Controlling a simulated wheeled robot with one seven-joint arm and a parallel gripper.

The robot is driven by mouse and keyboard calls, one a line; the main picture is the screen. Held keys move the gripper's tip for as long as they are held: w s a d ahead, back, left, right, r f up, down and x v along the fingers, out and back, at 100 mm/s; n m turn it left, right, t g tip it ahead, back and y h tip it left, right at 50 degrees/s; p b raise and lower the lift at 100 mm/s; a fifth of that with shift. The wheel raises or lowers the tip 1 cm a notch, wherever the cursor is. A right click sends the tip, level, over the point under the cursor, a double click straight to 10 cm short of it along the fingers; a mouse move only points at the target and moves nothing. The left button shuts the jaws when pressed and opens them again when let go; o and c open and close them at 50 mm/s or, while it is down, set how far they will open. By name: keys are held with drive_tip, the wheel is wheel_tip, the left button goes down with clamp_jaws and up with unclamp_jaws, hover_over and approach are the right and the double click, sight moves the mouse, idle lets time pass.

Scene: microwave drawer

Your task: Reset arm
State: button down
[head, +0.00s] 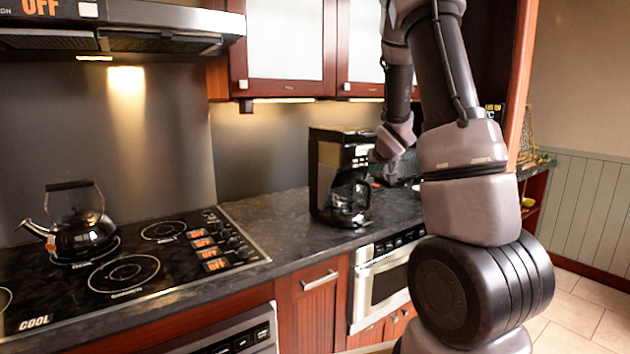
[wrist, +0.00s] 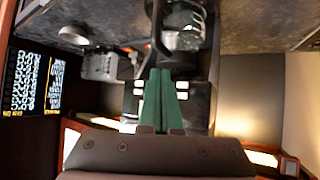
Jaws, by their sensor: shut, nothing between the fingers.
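My arm (head: 464,185) rises at the right of the head view, bends over at the top and comes down again near the coffee maker. My gripper (wrist: 164,72) shows in the wrist view with its green fingers together and nothing between them. In the head view the fingers are hard to make out. The fingers overlap the coffee maker (wrist: 128,100) in the wrist view; I cannot tell how near they are to it. The coffee maker (head: 328,180) stands upright on the counter with its glass carafe (head: 350,200) in place.
A microwave drawer (head: 385,284) sits shut under the dark counter (head: 285,222). A kettle (head: 82,235) stands on the cooktop (head: 150,262) at left. Cabinets (head: 285,45) hang above. A white cup (wrist: 73,35) and a grey appliance (wrist: 100,66) lie beside the coffee maker.

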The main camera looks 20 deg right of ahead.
drive_tip(key=s+a+r+m+g, duration=0.1)
drive_tip(key=s+a+r+m, duration=0.15)
drive_tip(key=s+r, duration=0.4)
drive_tip(key=s+a+r+m+g, duration=0.1)
drive_tip(key=s+a+r, duration=0.35)
drive_tip(key=s, duration=0.35)
drive_tip(key=s+a+r+y, duration=0.2)
drive_tip(key=s+a, duration=0.3)
drive_tip(key=s, duration=0.5)
drive_tip(key=s+a+r+n+g+y, duration=0.1)
drive_tip(key=s+a+r+y, duration=0.1)
drive_tip(key=s+a, duration=0.4)
drive_tip(key=s, duration=0.4)
drive_tip(key=shift+s+a, duration=0.15)
drive_tip(key=shift+a, duration=0.15)
